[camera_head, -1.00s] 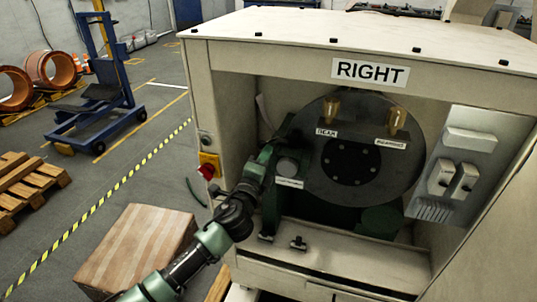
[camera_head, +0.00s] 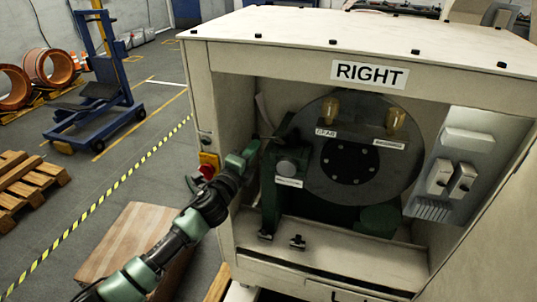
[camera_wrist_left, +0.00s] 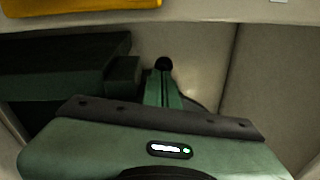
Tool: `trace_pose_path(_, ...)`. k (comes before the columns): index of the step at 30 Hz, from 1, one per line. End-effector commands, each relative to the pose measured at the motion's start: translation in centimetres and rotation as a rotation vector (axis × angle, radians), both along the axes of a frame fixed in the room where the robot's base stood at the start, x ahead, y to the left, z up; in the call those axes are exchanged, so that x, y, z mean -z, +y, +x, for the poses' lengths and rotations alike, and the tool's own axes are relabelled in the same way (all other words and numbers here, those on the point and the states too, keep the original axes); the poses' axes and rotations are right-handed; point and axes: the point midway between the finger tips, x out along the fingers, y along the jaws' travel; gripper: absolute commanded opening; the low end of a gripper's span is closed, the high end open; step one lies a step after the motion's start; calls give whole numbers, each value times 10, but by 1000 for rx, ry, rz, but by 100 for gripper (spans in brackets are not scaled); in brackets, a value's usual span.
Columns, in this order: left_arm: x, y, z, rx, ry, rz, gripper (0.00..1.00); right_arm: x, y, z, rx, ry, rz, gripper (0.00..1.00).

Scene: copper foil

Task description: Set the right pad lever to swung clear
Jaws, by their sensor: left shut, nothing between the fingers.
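The cabinet marked RIGHT (camera_head: 370,74) holds a dark disc (camera_head: 350,185). Two brass posts (camera_head: 331,110) (camera_head: 396,121) stand at its upper part, with white labels under them. I read the right label as engaged and the left as clear, both blurred. My left gripper (camera_head: 262,143) is shut and empty at the cabinet's left opening, beside the green bracket (camera_head: 272,190) left of the disc. In the left wrist view, a small black round knob (camera_wrist_left: 163,64) shows at the fingertips; whether they touch it, and whether it is the pad lever's, I cannot tell. My right gripper is not in view.
A yellow box with a red button (camera_head: 207,168) is on the cabinet's left front edge, close to my left arm. Grey switches (camera_head: 452,178) sit inside at right. A cardboard box (camera_head: 125,245) stands on the floor below my arm. The floor at left is partly free.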

Motion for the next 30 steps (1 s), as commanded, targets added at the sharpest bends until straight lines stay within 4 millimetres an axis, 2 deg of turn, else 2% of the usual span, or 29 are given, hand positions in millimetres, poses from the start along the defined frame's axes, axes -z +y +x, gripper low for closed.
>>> trace_pose_path(10,0,12,16,-2,0,0,0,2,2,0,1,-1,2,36)
trace_pose_path(30,0,13,20,-1,0,0,0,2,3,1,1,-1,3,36)
